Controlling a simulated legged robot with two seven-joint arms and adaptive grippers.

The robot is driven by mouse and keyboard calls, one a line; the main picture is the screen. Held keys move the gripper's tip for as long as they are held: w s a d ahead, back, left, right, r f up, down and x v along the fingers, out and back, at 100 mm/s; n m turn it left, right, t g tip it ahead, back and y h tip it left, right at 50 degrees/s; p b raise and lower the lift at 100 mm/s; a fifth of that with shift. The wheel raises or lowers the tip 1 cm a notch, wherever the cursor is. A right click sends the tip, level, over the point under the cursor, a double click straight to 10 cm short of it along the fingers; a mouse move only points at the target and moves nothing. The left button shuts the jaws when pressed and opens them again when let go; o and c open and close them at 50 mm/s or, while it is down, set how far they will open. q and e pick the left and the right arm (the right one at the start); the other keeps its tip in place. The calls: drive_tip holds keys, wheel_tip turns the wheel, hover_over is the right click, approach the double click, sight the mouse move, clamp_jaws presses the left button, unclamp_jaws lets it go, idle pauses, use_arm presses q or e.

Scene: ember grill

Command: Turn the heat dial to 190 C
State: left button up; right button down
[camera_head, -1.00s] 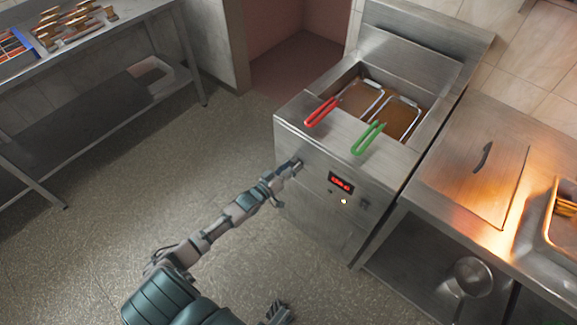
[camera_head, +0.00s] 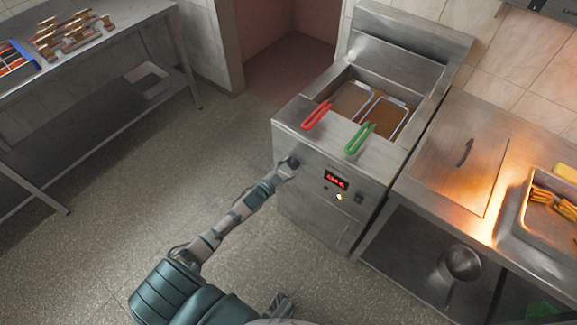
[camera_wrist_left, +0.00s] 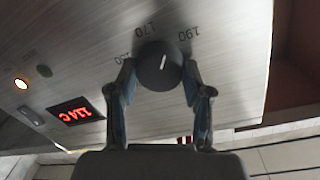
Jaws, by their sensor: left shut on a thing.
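The heat dial (camera_wrist_left: 160,66) is a round black knob with a white pointer line on the fryer's front panel. In the left wrist view its pointer aims between the printed 170 and 190 marks. My left gripper (camera_wrist_left: 159,88) is shut on the dial, one finger on each side. In the head view the left gripper (camera_head: 290,164) is at the upper left of the fryer front and mostly hides the dial. A red display (camera_wrist_left: 76,114) appears upside down and seems to read 114 C. My right gripper (camera_head: 279,305) shows only partly at the bottom edge.
The fryer (camera_head: 312,190) holds two baskets with a red handle (camera_head: 316,115) and a green handle (camera_head: 359,138) over its front edge. A lit lamp (camera_wrist_left: 21,84) sits near the display. A steel counter (camera_head: 440,180) stands right; a table (camera_head: 110,55) stands left. Floor between is clear.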

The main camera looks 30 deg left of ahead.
use_arm(q)
drive_tip(key=shift+s+d+f+m+p, duration=0.15)
drive_tip(key=shift+f+m+p, duration=0.25)
drive_tip(key=shift+m, duration=0.7)
drive_tip(key=shift+m+y, duration=0.3)
drive_tip(key=shift+m, duration=0.8)
use_arm(e)
drive_tip(key=shift+s+f, duration=0.15)
drive_tip(key=shift+f, duration=0.75)
drive_tip(key=shift+s+f, duration=0.15)
drive_tip(key=shift+f, duration=0.7)
use_arm(q)
drive_tip(key=shift+f, duration=0.1)
use_arm(e)
drive_tip(key=shift+f, duration=0.1)
use_arm(q)
drive_tip(key=o, duration=1.2)
drive_tip(key=shift+c, duration=0.2)
use_arm(e)
drive_tip(key=shift+a, duration=0.1)
use_arm(q)
drive_tip(key=shift+r, duration=0.2)
drive_tip(key=s+a, duration=0.1)
drive_tip(key=s, duration=1)
drive_tip(key=shift+s+a+r, duration=0.3)
drive_tip(key=shift+a, duration=0.05)
